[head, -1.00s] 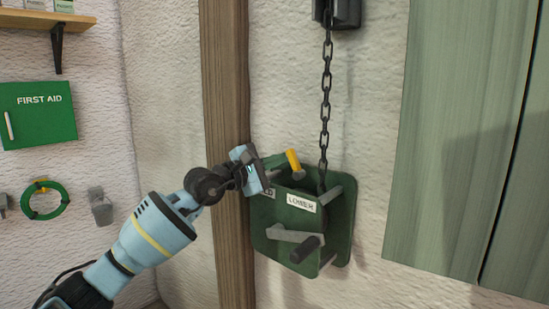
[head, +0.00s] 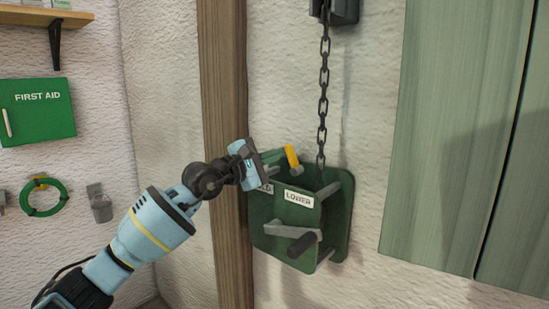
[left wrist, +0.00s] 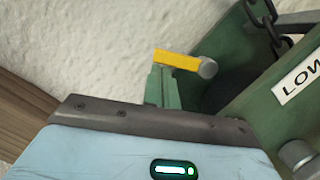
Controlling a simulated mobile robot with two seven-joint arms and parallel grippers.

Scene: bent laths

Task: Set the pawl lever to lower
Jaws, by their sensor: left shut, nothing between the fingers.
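The pawl lever (head: 291,156) has a yellow grip and a grey round end, and stands at the top of the green winch (head: 338,220). In the head view its tip leans slightly left; I cannot tell which label it is set to. A white LOWER label (head: 299,198) is on the front plate; a second label (head: 266,188), at left, is partly hidden by my gripper. My left gripper (head: 273,157) is shut and empty, just left of the lever. In the left wrist view its fingertips (left wrist: 162,82) overlap the yellow lever (left wrist: 178,60); contact is unclear. My right gripper is out of view.
A chain (head: 323,90) hangs down into the winch from a dark block above. The winch's crank (head: 290,232) sticks out below the label. A wooden post (head: 225,90) stands behind my gripper. A green shutter (head: 450,130) is at the right.

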